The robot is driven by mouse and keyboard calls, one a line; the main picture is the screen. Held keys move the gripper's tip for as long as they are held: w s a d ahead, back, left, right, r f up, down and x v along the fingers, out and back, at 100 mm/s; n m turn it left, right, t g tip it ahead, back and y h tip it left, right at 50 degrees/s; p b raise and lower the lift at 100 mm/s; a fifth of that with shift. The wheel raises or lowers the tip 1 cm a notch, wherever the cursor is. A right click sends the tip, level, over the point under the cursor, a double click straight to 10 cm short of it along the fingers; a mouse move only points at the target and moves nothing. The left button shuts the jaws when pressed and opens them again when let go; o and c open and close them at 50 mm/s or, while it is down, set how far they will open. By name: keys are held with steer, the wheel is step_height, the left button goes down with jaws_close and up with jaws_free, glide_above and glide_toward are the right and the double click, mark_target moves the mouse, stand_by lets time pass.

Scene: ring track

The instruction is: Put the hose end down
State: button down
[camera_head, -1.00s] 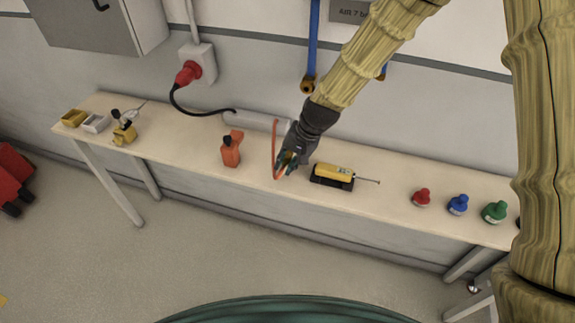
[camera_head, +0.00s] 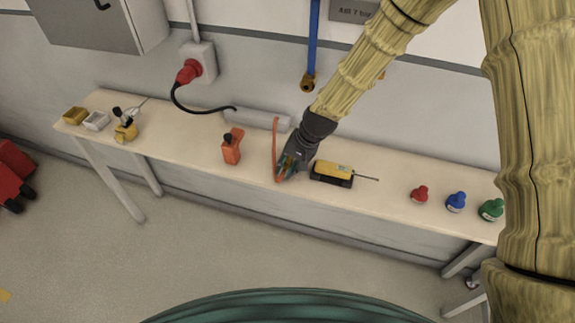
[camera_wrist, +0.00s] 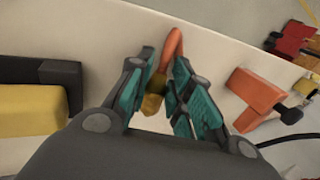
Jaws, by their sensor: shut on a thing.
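My gripper (camera_head: 287,168) is low over the bench, between an orange bottle-like item and a yellow tool. In the wrist view my gripper (camera_wrist: 165,105) has its teal fingers closed around the brass-coloured hose end (camera_wrist: 153,97). The orange hose (camera_wrist: 172,50) leads away from it. In the head view the orange hose (camera_head: 275,145) runs from the grey unit at the back of the bench down to my gripper. The hose end itself is hidden by the fingers there. I cannot tell whether it touches the bench top.
The bench (camera_head: 190,140) has clear room left of the orange item (camera_head: 232,146). The yellow tool (camera_head: 332,172) on its black base lies close right of my gripper. Red (camera_head: 420,194), blue (camera_head: 456,202) and green (camera_head: 491,210) knobbed items stand farther right. A grey unit (camera_head: 258,119) lies at the back.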

steer(key=shift+f, duration=0.5)
steer(key=c, duration=1.3)
jaws_free()
steer(key=shift+r, duration=0.1)
steer(key=shift+r, duration=0.65)
steer(key=shift+b+v, duration=1.2)
steer(key=shift+v, duration=4.7)
steer(key=shift+d, duration=0.1)
